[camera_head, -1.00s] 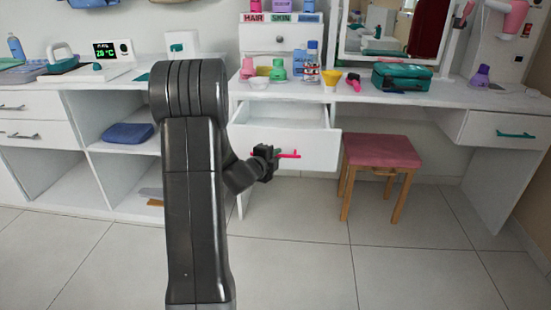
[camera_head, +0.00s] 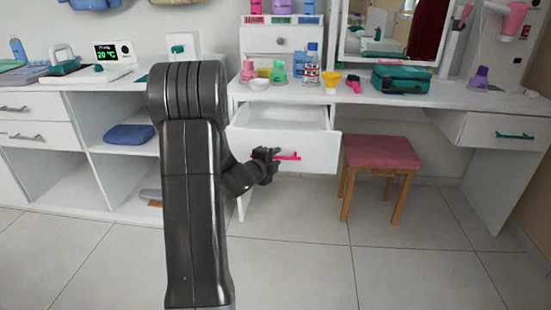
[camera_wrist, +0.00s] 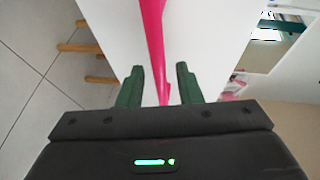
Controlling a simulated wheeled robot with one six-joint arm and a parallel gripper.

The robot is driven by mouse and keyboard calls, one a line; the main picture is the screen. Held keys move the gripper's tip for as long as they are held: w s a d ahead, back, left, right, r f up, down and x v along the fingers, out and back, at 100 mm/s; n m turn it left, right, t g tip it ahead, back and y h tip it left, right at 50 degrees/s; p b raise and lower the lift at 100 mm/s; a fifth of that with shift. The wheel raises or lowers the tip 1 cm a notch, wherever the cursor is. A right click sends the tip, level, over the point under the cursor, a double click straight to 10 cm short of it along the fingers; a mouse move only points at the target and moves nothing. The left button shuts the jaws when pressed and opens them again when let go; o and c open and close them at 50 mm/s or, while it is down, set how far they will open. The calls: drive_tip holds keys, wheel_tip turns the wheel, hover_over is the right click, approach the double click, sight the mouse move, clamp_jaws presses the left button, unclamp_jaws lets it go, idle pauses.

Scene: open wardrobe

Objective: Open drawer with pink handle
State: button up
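The white drawer (camera_head: 312,150) under the tabletop stands pulled out, its inside visible from above in the head view. Its pink handle (camera_head: 289,157) runs across the front; the left part is hidden behind my gripper (camera_head: 275,155). In the wrist view, the pink handle (camera_wrist: 153,40) passes between the two green fingers of my gripper (camera_wrist: 160,70). The fingers are apart, with gaps visible on both sides of the handle, so my gripper is open around it and not clamped.
A pink-topped stool (camera_head: 381,153) stands right of the drawer. Open shelves (camera_head: 115,172) with a folded blue cloth (camera_head: 129,134) are at the left. Bottles and a green case (camera_head: 401,78) sit on the tabletop. Tiled floor in front is clear.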

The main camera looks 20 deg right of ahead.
drive_tip(key=p+v, duration=0.2)
drive_tip(key=v, duration=1.1)
drive_tip(key=shift+a, duration=0.15)
drive_tip(key=shift+r, duration=0.1)
drive_tip(key=b+x, duration=0.2)
drive_tip(key=x, duration=1.1)
drive_tip(key=shift+w+d+f, duration=0.15)
drive_tip(key=shift+d+f, duration=0.05)
drive_tip(key=shift+d, duration=0.2)
drive_tip(key=shift+r, duration=0.1)
drive_tip(key=shift+w+d, duration=0.1)
drive_tip(key=shift+w, duration=0.1)
